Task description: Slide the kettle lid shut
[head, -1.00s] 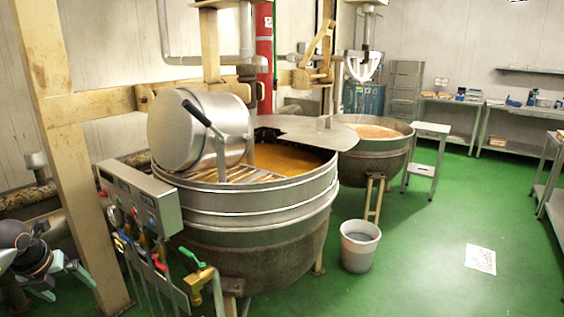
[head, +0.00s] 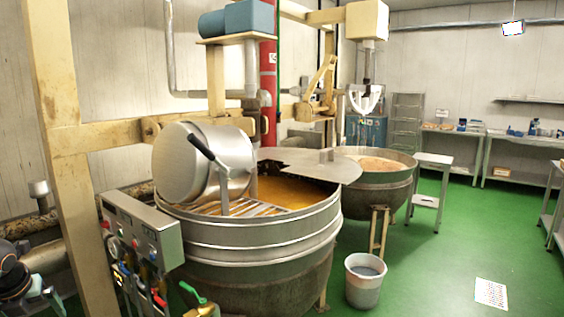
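The large round steel kettle (head: 262,236) stands in the middle of the head view with orange-brown contents (head: 290,192) showing. Its flat grey lid (head: 300,166) lies over the back right part of the rim and juts toward the second kettle; a small upright post or handle (head: 328,157) shows on it. The front and left of the opening are uncovered. My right gripper is not in view.
A tilted steel drum (head: 190,163) with a black handle rests over a grate on the kettle's left. A grey bucket (head: 364,282) stands at front right.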

